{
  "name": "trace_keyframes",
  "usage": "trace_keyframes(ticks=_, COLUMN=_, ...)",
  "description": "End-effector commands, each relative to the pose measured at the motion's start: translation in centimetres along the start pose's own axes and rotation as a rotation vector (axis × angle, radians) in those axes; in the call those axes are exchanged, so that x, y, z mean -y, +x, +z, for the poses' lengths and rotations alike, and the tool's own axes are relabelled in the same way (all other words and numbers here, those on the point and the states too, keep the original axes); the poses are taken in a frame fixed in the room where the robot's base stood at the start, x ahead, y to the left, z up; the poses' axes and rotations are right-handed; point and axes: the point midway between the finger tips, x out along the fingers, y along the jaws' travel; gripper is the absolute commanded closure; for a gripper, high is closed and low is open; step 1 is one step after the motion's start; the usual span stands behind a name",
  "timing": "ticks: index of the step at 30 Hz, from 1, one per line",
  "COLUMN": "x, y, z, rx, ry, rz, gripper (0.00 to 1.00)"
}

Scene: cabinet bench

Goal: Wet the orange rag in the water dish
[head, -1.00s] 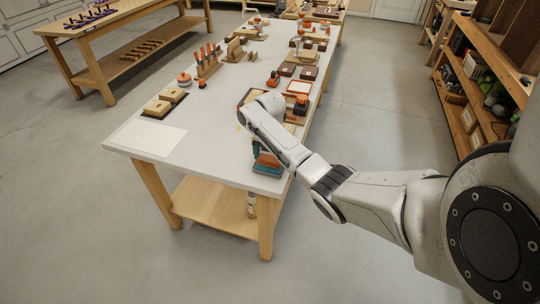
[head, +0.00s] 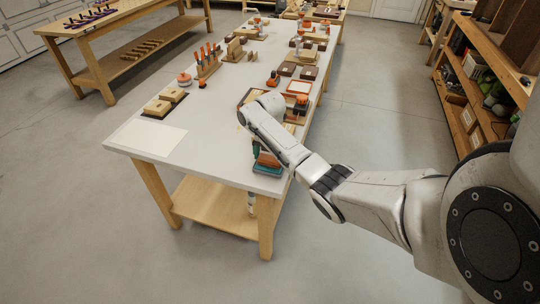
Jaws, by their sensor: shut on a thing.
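The water dish (head: 266,170) is a small blue-teal dish at the near right corner of the white bench. A small orange-brown patch, the orange rag (head: 267,160), shows just above the dish. My gripper (head: 257,152) points down there, mostly hidden behind my own forearm. It is shut on the rag, low over the dish. I cannot tell whether the rag touches the water, and the jaw tips are not clear.
A white sheet (head: 150,137) lies at the bench's near left. Sanding-type blocks (head: 157,108), an orange-topped item (head: 184,79) and a rack of orange-handled tools (head: 208,60) stand behind it. The middle of the bench is mostly clear.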

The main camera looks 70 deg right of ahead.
Motion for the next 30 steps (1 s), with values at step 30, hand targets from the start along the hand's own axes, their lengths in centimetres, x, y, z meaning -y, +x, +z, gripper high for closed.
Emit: trace_keyframes(ticks=30, x=0.0, y=-5.6, z=-0.1, rx=-0.002, ry=0.0, rz=0.0, gripper=0.32)
